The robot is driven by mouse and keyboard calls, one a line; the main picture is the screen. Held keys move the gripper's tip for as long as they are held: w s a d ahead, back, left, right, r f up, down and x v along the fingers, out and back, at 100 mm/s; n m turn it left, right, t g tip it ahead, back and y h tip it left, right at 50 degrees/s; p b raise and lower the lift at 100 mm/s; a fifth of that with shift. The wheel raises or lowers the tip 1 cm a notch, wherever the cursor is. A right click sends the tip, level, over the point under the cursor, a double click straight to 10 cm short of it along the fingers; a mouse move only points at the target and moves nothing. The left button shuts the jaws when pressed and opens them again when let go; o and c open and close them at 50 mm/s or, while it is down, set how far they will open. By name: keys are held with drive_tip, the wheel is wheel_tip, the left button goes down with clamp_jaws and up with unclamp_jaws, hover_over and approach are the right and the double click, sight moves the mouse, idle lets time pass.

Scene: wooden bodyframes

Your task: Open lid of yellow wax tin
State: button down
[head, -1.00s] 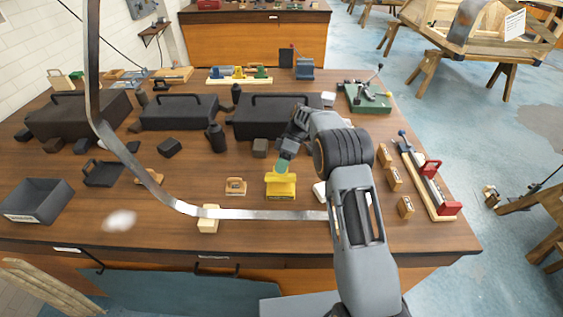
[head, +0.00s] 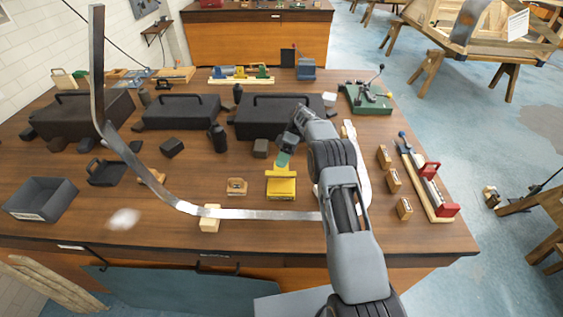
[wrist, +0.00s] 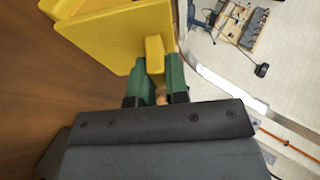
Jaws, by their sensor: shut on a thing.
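The yellow wax tin (head: 282,191) stands near the front middle of the table. Its lid (wrist: 118,38) shows in the wrist view as a flat yellow plate with a raised tab (wrist: 155,56). The lid appears tilted up from the tin body, part of which shows at the top left. My gripper (head: 282,160) is above the back of the tin in the head view. In the wrist view its green fingers (wrist: 155,78) are shut on the lid's tab. The inside of the tin is not clearly visible.
A bent metal strip (head: 265,215) crosses just in front of the tin. A small wooden block (head: 237,187) stands to its left. Black toolboxes (head: 278,119) stand behind. Wooden blocks (head: 392,181) and a red-ended rack (head: 432,186) are at right.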

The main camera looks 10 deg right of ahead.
drive_tip(key=shift+a, duration=0.15)
drive_tip(key=c, duration=1.3)
unclamp_jaws()
drive_tip(key=shift+a, duration=0.2)
drive_tip(key=shift+o, duration=0.9)
drive_tip(key=shift+d, duration=0.3)
drive_tip(key=shift+r+p, duration=0.85)
drive_tip(key=shift+r, duration=0.95)
drive_tip(key=s+d+r+b, duration=0.1)
drive_tip(key=s+r+b, duration=0.4)
drive_tip(key=s+r, duration=0.4)
drive_tip(key=s, duration=0.5)
drive_tip(key=shift+d+r+b, duration=0.2)
drive_tip(key=shift+b, duration=0.2)
